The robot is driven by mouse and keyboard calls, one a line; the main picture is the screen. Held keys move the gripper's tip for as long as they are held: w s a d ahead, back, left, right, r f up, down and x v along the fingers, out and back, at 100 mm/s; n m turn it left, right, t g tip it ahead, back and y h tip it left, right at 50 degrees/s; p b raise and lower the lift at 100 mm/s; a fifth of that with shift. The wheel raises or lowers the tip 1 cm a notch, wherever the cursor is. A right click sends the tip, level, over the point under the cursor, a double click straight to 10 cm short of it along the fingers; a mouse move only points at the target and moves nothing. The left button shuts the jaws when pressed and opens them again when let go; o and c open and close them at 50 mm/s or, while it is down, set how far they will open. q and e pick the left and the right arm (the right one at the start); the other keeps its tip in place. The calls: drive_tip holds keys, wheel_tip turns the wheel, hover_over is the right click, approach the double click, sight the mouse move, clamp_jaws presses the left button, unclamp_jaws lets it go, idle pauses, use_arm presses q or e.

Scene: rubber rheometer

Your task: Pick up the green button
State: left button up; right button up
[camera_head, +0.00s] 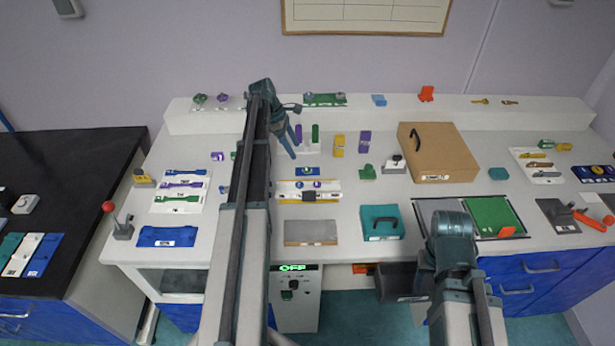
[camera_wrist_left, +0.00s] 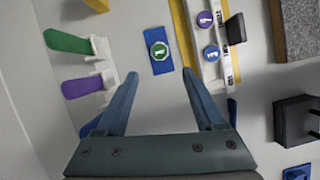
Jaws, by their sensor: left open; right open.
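The green button (camera_wrist_left: 159,51) is a small green octagon with a white mark. It sits on a blue plate (camera_wrist_left: 162,67) in the left wrist view, and the plate also shows on the white bench in the head view (camera_head: 307,172). My left gripper (camera_wrist_left: 158,82) is open and empty. Its two fingers point toward the plate, with the button ahead of and between the fingertips. In the head view, my left gripper (camera_head: 294,132) is above the back part of the bench. My right gripper (camera_head: 452,228) is over the front of the bench, its fingertips hidden.
A white and yellow rail with two purple-blue round buttons (camera_wrist_left: 205,20) lies beside the blue plate. A white rack with green and purple handles (camera_wrist_left: 72,42) stands on the other side. A cardboard box (camera_head: 440,153) and teal case (camera_head: 382,223) lie to the right.

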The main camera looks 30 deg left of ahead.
sight(307, 169)
use_arm(q)
drive_tip(key=shift+b+x, duration=1.3)
drive_tip(key=shift+x, duration=0.7)
drive_tip(key=b+x, duration=0.4)
drive_tip(key=x, duration=0.1)
drive_tip(key=shift+d+f+b, duration=0.1)
drive_tip(key=shift+d+b, duration=0.05)
drive_tip(key=shift+b, duration=0.25)
clamp_jaws()
